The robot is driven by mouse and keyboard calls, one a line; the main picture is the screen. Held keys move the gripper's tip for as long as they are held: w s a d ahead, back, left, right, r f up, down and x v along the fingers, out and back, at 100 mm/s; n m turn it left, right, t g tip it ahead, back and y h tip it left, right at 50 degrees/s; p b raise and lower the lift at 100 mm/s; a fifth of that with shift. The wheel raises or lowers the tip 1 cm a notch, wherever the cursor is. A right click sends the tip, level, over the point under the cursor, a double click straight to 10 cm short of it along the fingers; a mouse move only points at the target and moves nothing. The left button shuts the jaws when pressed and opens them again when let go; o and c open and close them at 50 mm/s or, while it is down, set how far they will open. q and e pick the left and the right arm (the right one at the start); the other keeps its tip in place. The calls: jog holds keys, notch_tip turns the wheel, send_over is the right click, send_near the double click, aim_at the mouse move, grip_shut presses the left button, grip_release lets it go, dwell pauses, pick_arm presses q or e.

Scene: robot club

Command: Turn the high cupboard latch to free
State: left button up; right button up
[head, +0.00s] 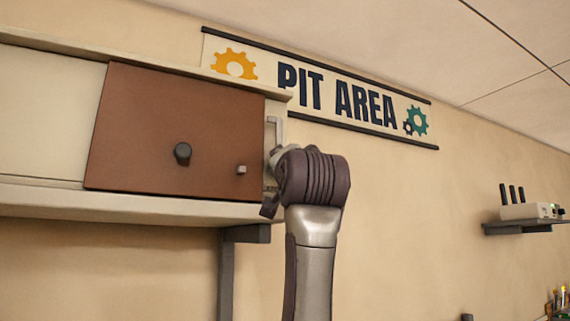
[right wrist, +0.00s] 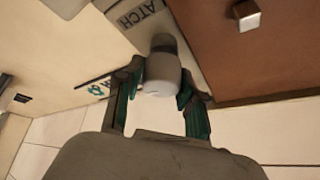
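The high cupboard's brown door (head: 150,125) is closed flat at the left of the head view. My right gripper (head: 271,186) is raised to the door's right edge. In the right wrist view the pale grey, rounded latch handle (right wrist: 161,76) sits between the two teal-padded fingers of this gripper (right wrist: 160,88). The pads lie against both its sides, so the gripper appears shut on it. A light plate behind it reads "LATCH" (right wrist: 140,12). In the head view the gripper hides the latch handle. My left gripper is in neither view.
A dark round knob (head: 183,153) and a small metal block (head: 241,169) stick out from the door. A pale upright bracket (head: 277,130) stands just above the gripper. A shelf with a router (head: 526,211) is far right.

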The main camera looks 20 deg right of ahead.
jog(key=o, duration=0.4)
jog(key=shift+o, duration=0.2)
jog(key=v, duration=1.2)
